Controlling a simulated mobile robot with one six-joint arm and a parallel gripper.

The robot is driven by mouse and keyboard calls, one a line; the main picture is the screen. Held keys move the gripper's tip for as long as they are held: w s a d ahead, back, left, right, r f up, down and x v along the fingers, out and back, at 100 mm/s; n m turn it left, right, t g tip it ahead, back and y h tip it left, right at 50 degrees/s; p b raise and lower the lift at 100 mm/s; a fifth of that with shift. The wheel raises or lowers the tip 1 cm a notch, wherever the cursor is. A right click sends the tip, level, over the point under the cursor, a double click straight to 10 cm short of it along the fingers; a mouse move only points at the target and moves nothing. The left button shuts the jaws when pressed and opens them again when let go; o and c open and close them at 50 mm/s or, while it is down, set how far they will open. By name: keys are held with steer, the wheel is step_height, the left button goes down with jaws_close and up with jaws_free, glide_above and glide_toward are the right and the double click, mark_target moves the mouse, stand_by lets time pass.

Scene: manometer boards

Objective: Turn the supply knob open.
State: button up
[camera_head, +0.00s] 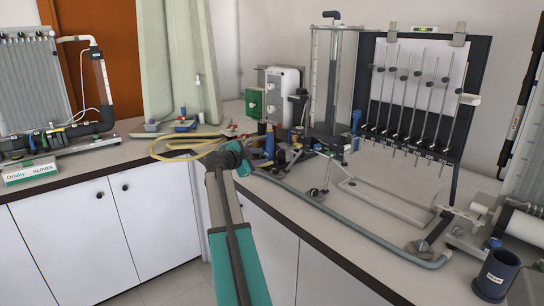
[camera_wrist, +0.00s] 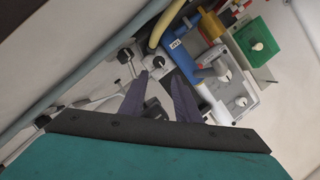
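Several knobs show, and I cannot read which is the supply knob. In the wrist view, a small dark knob (camera_wrist: 158,62) on a pale fitting lies just beyond my fingertips. Another black knob (camera_wrist: 125,56) stands to its left. My gripper (camera_wrist: 159,76) has its two dark fingers spread apart, with a gap between the tips and nothing clearly held. A dark round part shows between the finger bases. In the head view, my gripper (camera_head: 244,160) is at the bench's front edge, beside the cluster of valves and pipes; its fingers are mostly hidden there.
A yellow hose (camera_head: 165,157) curls on the bench. The manometer board (camera_head: 480,70) stands right; a blue cup (camera_head: 496,275) sits front right.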

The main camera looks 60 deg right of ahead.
mark_target(277, 154)
steer(key=p+x, duration=0.1)
steer(key=x, duration=0.9)
steer(key=shift+d+f+p, duration=0.15)
steer(key=shift+d+p, duration=0.2)
steer(key=shift+c, duration=0.5)
jaws_close()
